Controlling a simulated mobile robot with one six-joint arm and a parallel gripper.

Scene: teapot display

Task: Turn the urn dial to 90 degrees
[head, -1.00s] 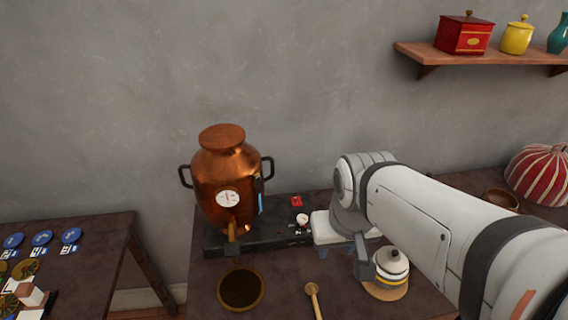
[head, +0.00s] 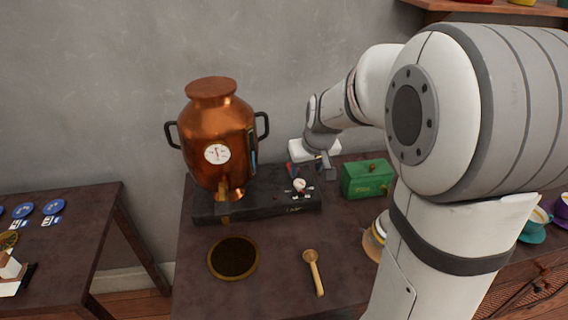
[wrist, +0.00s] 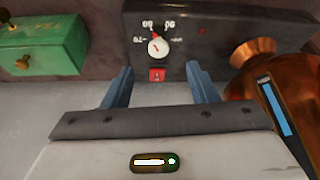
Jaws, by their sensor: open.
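The copper urn (head: 217,135) stands on a black base (head: 262,204). The white dial (head: 299,185) is on the base, right of the urn. In the wrist view the dial (wrist: 158,47) shows a red pointer mark slanting up and left, with number marks around its upper side. A red switch (wrist: 157,75) sits just below the dial there. My gripper (wrist: 158,82) is open and empty, its blue fingers apart at either side below the dial. In the head view my gripper (head: 311,170) is above and behind the dial, not seen touching it.
A green box (head: 367,179) stands right of the base. A wooden spoon (head: 314,273) and a round dark dish (head: 234,257) lie in front. A jar, partly hidden by my arm, is to the right. The urn (wrist: 262,80) is close to my right finger in the wrist view.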

